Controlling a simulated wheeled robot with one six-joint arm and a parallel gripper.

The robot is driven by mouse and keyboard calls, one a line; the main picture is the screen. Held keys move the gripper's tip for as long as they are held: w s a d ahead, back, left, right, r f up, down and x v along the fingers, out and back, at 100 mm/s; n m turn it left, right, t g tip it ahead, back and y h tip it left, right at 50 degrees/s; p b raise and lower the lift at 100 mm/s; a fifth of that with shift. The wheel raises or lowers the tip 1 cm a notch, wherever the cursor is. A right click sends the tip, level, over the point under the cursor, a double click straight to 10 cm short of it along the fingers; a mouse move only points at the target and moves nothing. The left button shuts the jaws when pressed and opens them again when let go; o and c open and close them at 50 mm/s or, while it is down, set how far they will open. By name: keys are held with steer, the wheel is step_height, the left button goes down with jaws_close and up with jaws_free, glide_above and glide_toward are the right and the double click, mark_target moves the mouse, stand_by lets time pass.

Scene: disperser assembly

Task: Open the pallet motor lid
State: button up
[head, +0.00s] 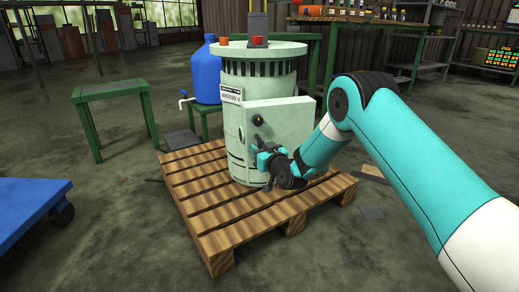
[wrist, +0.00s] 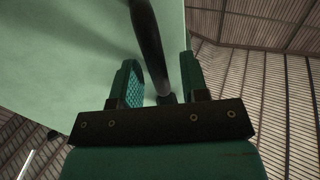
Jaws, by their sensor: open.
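The pale green motor (head: 262,75) stands upright on a wooden pallet (head: 215,230). Its flat lid panel (head: 290,118) is on the front right side, with a dark round knob (head: 258,120) near its left edge. Whether the lid is closed or ajar, I cannot tell. My gripper (head: 262,150) is in front of the lid, just below the knob. In the wrist view my gripper (wrist: 158,65) is open, with a dark bar-shaped handle (wrist: 148,35) running between its two fingers, beside the pale green surface. Contact with the handle is unclear. My gripper and arm hide the lid's lower part.
A green stool (head: 112,88) stands to the left, and a blue jug (head: 206,75) sits on a green stand behind the motor. A blue cart (head: 30,200) is at the left edge. The floor between cart and pallet is clear.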

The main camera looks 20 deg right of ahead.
steer(key=shift+w, duration=0.25)
jaws_close()
steer(key=shift+a, duration=0.1)
